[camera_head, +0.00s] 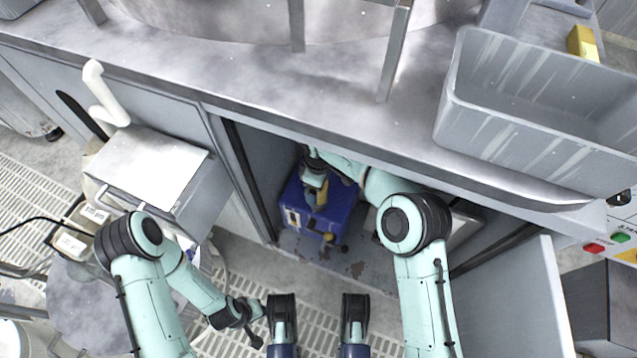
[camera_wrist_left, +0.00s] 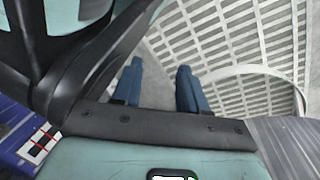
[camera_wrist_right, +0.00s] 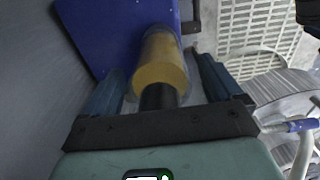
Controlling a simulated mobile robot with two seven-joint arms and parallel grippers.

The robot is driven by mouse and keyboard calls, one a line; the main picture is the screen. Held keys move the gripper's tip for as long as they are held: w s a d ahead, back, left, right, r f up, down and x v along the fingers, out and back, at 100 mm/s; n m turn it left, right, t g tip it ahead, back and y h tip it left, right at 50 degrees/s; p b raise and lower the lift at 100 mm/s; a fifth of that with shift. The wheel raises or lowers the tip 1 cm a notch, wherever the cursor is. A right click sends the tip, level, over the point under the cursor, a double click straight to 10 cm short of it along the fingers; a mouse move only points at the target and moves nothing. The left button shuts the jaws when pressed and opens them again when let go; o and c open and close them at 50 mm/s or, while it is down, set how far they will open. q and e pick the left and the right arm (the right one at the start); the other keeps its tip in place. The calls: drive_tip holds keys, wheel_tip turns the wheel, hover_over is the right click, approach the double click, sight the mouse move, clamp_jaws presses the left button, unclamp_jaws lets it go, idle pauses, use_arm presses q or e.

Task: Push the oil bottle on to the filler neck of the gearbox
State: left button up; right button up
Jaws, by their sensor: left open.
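The gearbox is a blue box (camera_head: 335,212) on the floor of the open cabinet under the bench. The oil bottle (camera_head: 322,196) stands out above it, amber with a dark part. In the right wrist view the amber bottle (camera_wrist_right: 165,62) lies between my right gripper's fingers, its dark end towards the palm. My right gripper (camera_head: 316,183) has its fingers spread either side of the bottle, with gaps showing. My left gripper (camera_head: 256,322) is open and empty over the floor.
The bench top (camera_head: 250,75) overhangs the cabinet, with a grey bin (camera_head: 510,140) at right. A cabinet door (camera_head: 520,300) stands open at right. A metal box (camera_head: 155,165) is at left.

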use_arm(q)
drive_tip(key=s+g, duration=0.1)
drive_tip(key=s, duration=0.3)
use_arm(e)
drive_tip(key=shift+r, duration=0.5)
wheel_tip(320, 180, up, 6)
drive_tip(key=shift+r+p, duration=0.25)
drive_tip(key=shift+p, duration=0.75)
use_arm(q)
drive_tip(key=shift+t, duration=0.5)
drive_tip(key=w, duration=0.1)
drive_tip(key=w+r, duration=0.1)
drive_tip(key=w, duration=0.1)
drive_tip(key=shift+w+r, duration=0.35)
drive_tip(key=shift+r, duration=0.05)
drive_tip(key=shift+s+a, duration=0.1)
use_arm(e)
drive_tip(key=shift+a, duration=0.1)
